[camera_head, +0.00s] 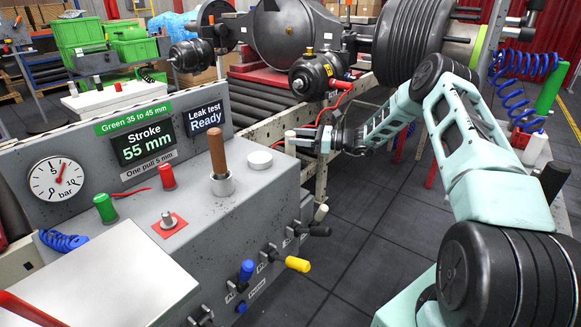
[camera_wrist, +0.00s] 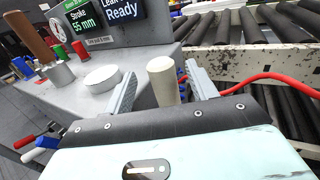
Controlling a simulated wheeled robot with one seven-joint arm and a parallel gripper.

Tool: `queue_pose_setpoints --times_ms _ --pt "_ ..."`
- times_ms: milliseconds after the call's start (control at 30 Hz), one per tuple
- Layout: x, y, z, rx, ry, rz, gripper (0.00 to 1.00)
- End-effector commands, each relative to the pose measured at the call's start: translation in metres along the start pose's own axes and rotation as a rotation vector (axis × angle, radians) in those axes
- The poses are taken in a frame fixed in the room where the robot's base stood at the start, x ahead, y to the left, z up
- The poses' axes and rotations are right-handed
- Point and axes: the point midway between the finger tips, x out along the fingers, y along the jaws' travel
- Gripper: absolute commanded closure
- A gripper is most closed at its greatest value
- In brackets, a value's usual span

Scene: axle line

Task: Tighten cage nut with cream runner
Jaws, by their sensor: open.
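A cream upright cylinder, seemingly the cream runner (camera_wrist: 163,82), stands between the fingers of my gripper (camera_wrist: 164,76) in the wrist view. My gripper is open, with a gap on each side of the cylinder. In the head view my gripper (camera_head: 307,139) is at the far right corner of the grey console, with the cream top (camera_head: 290,142) at its left. The cylinder's lower part is hidden. A black brake chamber (camera_head: 313,74) with a yellow tip lies beyond my gripper. I cannot make out the cage nut.
The grey console (camera_head: 262,190) carries a wooden-handled tool (camera_head: 218,155), a white disc (camera_head: 259,159) and colored buttons. Yellow (camera_head: 297,264) and other handles stick out from its side. A red hose (camera_head: 340,100) runs near my gripper. The roller conveyor (camera_head: 262,104) lies behind.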

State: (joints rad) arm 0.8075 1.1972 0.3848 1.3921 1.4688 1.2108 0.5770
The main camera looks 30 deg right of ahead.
Motion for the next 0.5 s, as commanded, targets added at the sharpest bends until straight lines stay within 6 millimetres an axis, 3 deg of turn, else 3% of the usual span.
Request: queue_pose_setpoints --times_ms 300,500 --pt "0.043 -0.002 -0.005 -0.001 0.001 0.002 0.43" --pt "0.05 -0.002 -0.005 -0.001 0.001 0.001 0.43"
